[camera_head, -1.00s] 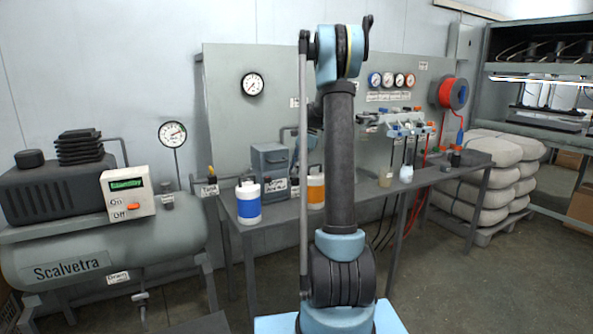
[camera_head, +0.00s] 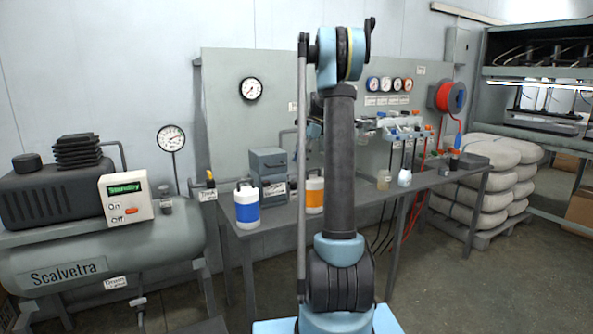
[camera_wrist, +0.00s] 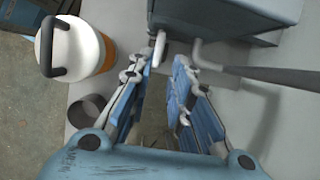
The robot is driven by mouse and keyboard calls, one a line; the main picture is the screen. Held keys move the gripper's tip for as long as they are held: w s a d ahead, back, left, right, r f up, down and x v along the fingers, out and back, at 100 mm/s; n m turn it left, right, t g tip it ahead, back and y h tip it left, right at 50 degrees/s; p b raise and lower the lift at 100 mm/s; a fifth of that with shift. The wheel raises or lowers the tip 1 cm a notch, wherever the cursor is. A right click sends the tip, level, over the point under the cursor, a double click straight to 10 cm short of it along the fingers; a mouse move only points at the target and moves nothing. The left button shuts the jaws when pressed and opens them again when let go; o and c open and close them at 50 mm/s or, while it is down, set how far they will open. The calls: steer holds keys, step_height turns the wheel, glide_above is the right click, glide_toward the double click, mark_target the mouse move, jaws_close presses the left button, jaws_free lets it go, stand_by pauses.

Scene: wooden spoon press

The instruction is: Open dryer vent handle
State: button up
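The dryer is a grey box (camera_head: 268,163) on the bench, left of my arm in the head view. In the wrist view its underside (camera_wrist: 225,18) is at the top. A short pale lever (camera_wrist: 159,47), which looks like the vent handle, hangs from it beside a grey pipe (camera_wrist: 205,54). My gripper (camera_wrist: 166,62) is open, with its two blue fingers pointing at the dryer. The lever's end is close to the left fingertip, between the fingers in the picture. I cannot tell if they touch. In the head view my gripper is mostly hidden behind my arm.
A white bottle with an orange band (camera_wrist: 80,48) and a dark round cup (camera_wrist: 88,110) stand left of the fingers. A blue-banded bottle (camera_head: 247,206) is farther left. A grey pipe (camera_wrist: 285,76) runs to the right. The compressor (camera_head: 110,250) stands left of the bench.

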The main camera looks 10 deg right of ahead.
steer(key=shift+v, duration=2.8)
steer(key=s+a+f+n+t+h, duration=0.1)
steer(key=s+a+n, duration=0.25)
steer(key=s, duration=0.95)
steer(key=s+a+f+n+t+h, duration=0.15)
steer(key=s+n, duration=0.25)
steer(key=s, duration=1)
steer(key=s+f+n+t+h, duration=0.1)
steer(key=s+f+n, duration=0.6)
steer(key=s+f, duration=1)
steer(key=s, duration=0.2)
steer(key=shift+s+a+f+h, duration=0.15)
steer(key=shift+s+f+h, duration=0.2)
